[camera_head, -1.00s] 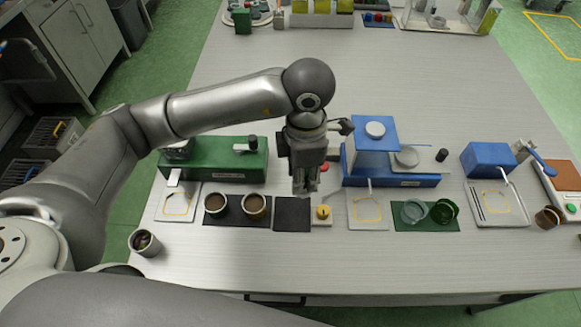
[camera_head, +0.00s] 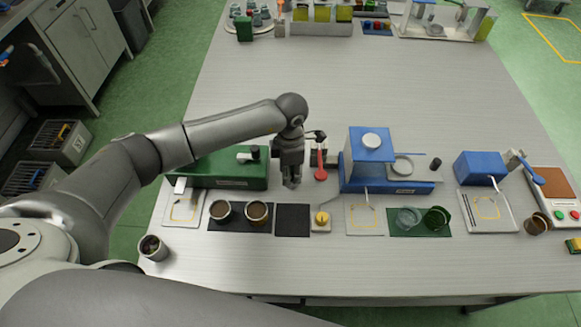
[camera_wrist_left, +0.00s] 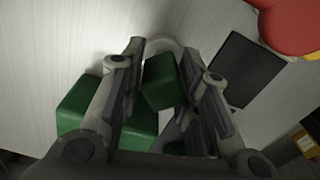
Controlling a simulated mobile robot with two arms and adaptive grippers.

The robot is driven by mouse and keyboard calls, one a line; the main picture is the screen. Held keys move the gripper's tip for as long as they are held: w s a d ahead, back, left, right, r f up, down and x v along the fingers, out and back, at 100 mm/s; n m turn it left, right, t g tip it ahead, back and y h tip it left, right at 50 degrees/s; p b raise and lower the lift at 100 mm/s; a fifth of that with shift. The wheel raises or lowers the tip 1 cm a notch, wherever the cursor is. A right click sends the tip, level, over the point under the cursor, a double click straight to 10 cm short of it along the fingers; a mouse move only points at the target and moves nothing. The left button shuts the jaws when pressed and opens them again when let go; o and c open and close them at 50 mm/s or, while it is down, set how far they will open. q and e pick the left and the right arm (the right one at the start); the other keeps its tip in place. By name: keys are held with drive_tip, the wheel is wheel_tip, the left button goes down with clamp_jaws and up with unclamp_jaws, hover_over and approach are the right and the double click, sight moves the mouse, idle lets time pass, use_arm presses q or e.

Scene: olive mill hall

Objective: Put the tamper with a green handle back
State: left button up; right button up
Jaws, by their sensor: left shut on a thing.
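My left gripper (camera_head: 291,183) is shut above the table, between the green machine (camera_head: 225,170) and the blue machine (camera_head: 368,160). In the left wrist view the fingers (camera_wrist_left: 165,100) close on a green block-shaped handle (camera_wrist_left: 163,82), which I take to be the tamper's. A pale rounded part shows beyond it; the rest of the tamper is hidden by the fingers. In the head view I cannot make out the tamper. A small black mat (camera_head: 293,220) lies just in front of the gripper and also shows in the left wrist view (camera_wrist_left: 243,70). My right gripper is not in view.
A red-headed tool (camera_head: 320,172) stands close right of the gripper. A yellow knob on a small block (camera_head: 321,220) is beside the black mat. Two brown-filled cups (camera_head: 256,211) stand on a dark mat to the left. The table's middle behind the machines is clear.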

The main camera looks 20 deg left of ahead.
use_arm(q)
drive_tip(key=shift+f, duration=0.15)
drive_tip(key=shift+f, duration=0.1)
drive_tip(key=shift+f+b, duration=0.15)
drive_tip(key=shift+b, duration=0.15)
drive_tip(key=o, duration=1)
